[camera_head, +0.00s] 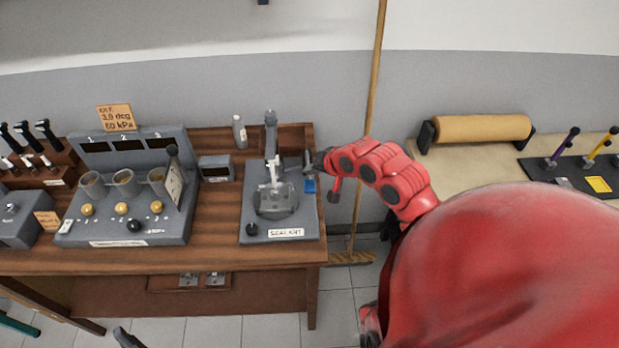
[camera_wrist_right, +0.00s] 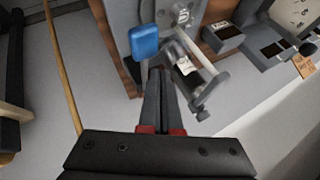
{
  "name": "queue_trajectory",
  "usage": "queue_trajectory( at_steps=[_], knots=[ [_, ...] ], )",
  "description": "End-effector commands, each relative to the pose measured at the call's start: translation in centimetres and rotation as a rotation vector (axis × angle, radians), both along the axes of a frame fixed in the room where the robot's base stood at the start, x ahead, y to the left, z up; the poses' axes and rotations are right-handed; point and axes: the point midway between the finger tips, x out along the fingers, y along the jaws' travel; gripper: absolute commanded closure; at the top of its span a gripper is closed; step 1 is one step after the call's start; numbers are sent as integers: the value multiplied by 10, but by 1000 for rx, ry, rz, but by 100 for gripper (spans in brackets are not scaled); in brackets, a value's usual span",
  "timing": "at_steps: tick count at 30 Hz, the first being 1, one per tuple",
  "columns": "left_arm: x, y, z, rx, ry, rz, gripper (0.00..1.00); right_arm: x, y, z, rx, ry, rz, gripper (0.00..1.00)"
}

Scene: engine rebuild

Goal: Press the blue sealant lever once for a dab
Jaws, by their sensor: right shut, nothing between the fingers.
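The grey sealant station (camera_head: 256,196) stands at the right end of the wooden bench, with a "SEALANT" label on its front and a clear round dish (camera_head: 274,200) on it. The blue lever (camera_head: 310,185) is at the station's right side. It also shows in the right wrist view as a blue pad (camera_wrist_right: 144,41). My right gripper (camera_head: 310,164) comes in from the right, just beyond the lever. In the right wrist view its fingers (camera_wrist_right: 160,72) are shut and empty, with the tips just short of the blue pad; contact cannot be told.
A grey panel with three cups (camera_head: 124,183) stands left of the station. A small grey box (camera_head: 214,168) and a white bottle (camera_head: 239,132) stand between them. A wooden broom handle (camera_head: 375,80) leans behind my right arm. A second table (camera_head: 475,165) is at right.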

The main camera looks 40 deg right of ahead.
Motion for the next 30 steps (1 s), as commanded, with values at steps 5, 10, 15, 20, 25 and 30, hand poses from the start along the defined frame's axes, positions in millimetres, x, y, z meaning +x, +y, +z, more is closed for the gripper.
queue_trajectory(
  at_steps=[5,10,15,20,25,30],
  knots=[
    [0,0,1,0,0,0,26,0,0,-3,2,0,0,100],
    [0,0,2,0,0,0,26,-1,0,-8,-1,1,0,100],
    [0,0,2,0,0,0,26,-1,0,-8,-1,1,0,100],
    [0,0,2,0,0,0,26,-1,0,-9,-1,1,0,100],
    [0,0,1,0,0,0,26,-1,0,-10,0,0,0,100],
    [0,0,0,0,0,0,26,-1,1,-12,0,0,0,100]
  ],
)
